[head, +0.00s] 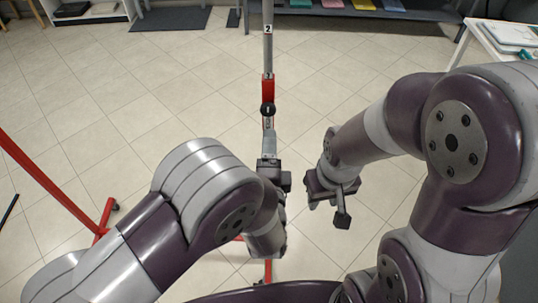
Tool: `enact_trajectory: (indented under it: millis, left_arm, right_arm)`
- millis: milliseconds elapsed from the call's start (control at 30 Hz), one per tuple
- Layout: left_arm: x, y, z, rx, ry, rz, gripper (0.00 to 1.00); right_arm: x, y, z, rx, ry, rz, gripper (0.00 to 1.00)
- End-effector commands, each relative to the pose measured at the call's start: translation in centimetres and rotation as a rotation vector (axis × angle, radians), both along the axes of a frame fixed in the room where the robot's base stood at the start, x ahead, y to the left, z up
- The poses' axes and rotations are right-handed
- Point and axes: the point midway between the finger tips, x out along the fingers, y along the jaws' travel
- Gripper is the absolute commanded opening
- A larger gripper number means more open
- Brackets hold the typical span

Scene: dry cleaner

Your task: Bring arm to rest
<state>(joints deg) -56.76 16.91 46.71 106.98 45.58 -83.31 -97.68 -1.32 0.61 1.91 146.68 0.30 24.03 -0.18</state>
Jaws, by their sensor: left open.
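My left arm (205,190) comes in from the lower left and bends at its elbow. Its gripper (270,172) is open and lies over the upright metal pole (268,50) in this view. I cannot tell whether it touches the pole. My right arm (385,125) comes in from the right and folds inward. Its gripper (328,200) hangs right of the left gripper, apart from it, over bare floor. I see nothing held in it, but its jaw gap is unclear.
The pole carries a red clamp (268,93) and a "2" label, and belongs to a red-legged stand (50,180). A shelf with coloured folded items (362,4) stands at the back. A white table (495,42) is at upper right. Tiled floor (130,90) is largely clear.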

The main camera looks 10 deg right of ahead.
Motion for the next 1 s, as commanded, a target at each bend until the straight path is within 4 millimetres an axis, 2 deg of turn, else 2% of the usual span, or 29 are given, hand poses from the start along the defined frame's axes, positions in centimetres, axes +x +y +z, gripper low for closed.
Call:
enact_trajectory:
  millis: [167,600,700,767,800,867,900,933,967,1000]
  left_arm:
    - [-1.4,0.3,0.0,-0.001,-0.001,0.001,0.67]
    - [-1.4,0.3,0.0,-0.001,0.0,0.001,0.67]
    - [-1.4,0.3,-0.4,-0.061,0.034,-0.001,0.67]
    - [-1.7,-0.3,-2.6,-0.168,0.167,-0.022,0.67]
    - [-2.7,-0.8,-5.3,-0.247,0.326,-0.041,0.67]
    - [-5.1,-1.7,-8.6,-0.378,0.611,-0.046,0.67]
    - [-6.6,-1.3,-10.3,-0.468,0.811,0.006,0.67]
    - [-7.5,-0.4,-11.0,-0.533,0.952,0.076,0.67]
    - [-8.4,1.0,-11.5,-0.591,1.08,0.168,0.67]
    - [-9.5,3.4,-11.5,-0.664,1.225,0.318,0.67]
  right_arm:
    - [0.0,0.0,-0.2,0.0,0.0,0.0,0.39]
    - [0.0,0.0,-0.2,0.0,0.0,0.0,0.39]
    - [0.0,0.0,-0.2,0.0,0.0,0.0,0.39]
    - [0.0,0.0,-0.2,0.0,0.0,0.0,0.39]
    - [0.0,0.0,-0.2,0.0,0.0,0.0,0.39]
    - [0.0,0.0,-0.2,0.0,0.0,0.0,0.39]
    - [0.0,0.0,-0.2,0.0,0.0,0.0,0.39]
    - [0.0,0.0,-0.2,0.0,0.0,0.0,0.39]
    - [0.0,0.0,-0.2,0.0,0.0,0.0,0.39]
    - [0.0,0.0,-0.2,0.0,0.0,0.0,0.39]
